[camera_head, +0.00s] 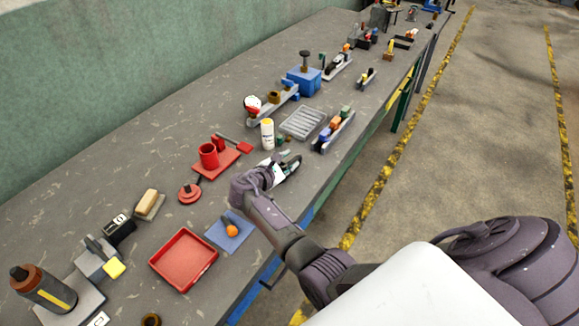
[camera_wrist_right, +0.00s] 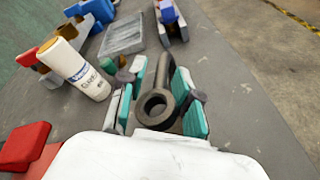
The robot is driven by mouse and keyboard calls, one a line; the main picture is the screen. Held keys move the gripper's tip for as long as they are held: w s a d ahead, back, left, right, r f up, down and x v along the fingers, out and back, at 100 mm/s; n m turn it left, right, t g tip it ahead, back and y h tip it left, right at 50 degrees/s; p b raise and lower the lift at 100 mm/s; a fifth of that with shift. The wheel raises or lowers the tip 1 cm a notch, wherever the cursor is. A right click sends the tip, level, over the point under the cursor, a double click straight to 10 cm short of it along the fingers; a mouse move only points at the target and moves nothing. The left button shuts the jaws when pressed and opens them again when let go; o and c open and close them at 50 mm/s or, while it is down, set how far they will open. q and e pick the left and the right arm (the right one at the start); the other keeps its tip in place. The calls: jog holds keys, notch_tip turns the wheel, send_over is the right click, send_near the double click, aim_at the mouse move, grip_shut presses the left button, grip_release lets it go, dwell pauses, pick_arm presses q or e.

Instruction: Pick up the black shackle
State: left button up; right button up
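The black shackle (camera_wrist_right: 156,104) shows in the right wrist view as a dark grey ring with a straight shank pointing away from me. My right gripper (camera_wrist_right: 160,98) has its teal-padded fingers on both sides of the shackle. The fingers look apart, with narrow gaps beside the ring, and I see no clear grip on it. In the head view my right gripper (camera_head: 285,168) is low over the table near its front edge, and the shackle is mostly hidden by the hand. My left gripper is not in view.
A white bottle (camera_head: 267,134) stands close to the hand, beside a grey ribbed tray (camera_head: 302,123). A red plate with a red cup (camera_head: 208,156) is to the left. A blue mat (camera_head: 221,238) and red tray (camera_head: 184,260) lie nearer. The aisle floor is clear.

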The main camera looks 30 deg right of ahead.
jog(key=shift+c, duration=1.3)
jog(key=shift+d+f, duration=0.1)
jog(key=shift+d, duration=0.05)
grip_shut()
jog(key=shift+d, duration=0.1)
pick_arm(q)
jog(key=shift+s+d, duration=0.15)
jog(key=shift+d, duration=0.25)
